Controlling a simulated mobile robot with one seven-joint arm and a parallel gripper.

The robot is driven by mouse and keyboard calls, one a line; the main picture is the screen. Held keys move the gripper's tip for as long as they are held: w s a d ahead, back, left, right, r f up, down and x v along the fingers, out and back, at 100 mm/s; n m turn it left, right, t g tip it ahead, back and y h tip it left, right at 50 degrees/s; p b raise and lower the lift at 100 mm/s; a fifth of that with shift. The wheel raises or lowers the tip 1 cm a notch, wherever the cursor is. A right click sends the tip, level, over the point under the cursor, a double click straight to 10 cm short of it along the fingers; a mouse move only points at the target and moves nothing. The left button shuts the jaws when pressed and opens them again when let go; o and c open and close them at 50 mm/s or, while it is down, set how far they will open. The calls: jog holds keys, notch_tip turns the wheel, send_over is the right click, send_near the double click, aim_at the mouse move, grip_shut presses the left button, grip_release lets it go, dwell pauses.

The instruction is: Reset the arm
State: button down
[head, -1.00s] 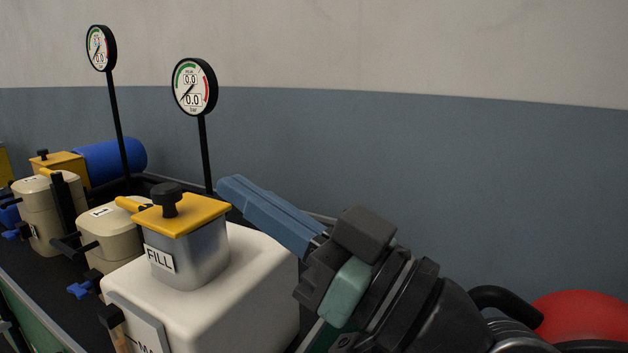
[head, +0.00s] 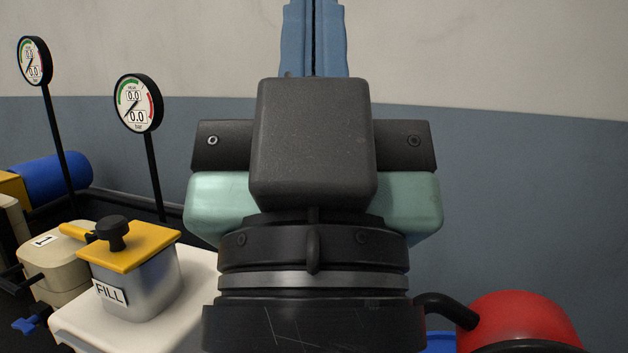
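My gripper (head: 313,32) stands upright in the middle of the head view, its back towards the camera. Its two blue fingers point up and lie side by side with only a thin dark line between them, so it looks shut. I see nothing held, but the fingertips run out of the top of the picture. My dark wrist and the green-and-black gripper body fill the centre and hide part of the wall and bench behind.
At left are a white tank (head: 185,290), a grey FILL box with a yellow lid (head: 135,248), a beige canister (head: 60,262) and a blue cylinder (head: 62,178). Two gauges (head: 138,104) (head: 34,62) stand on thin posts. A red rounded object (head: 520,318) is at lower right.

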notch_tip(320, 180, up, 27)
jog(key=p, duration=2.4)
jog(key=shift+f, duration=0.15)
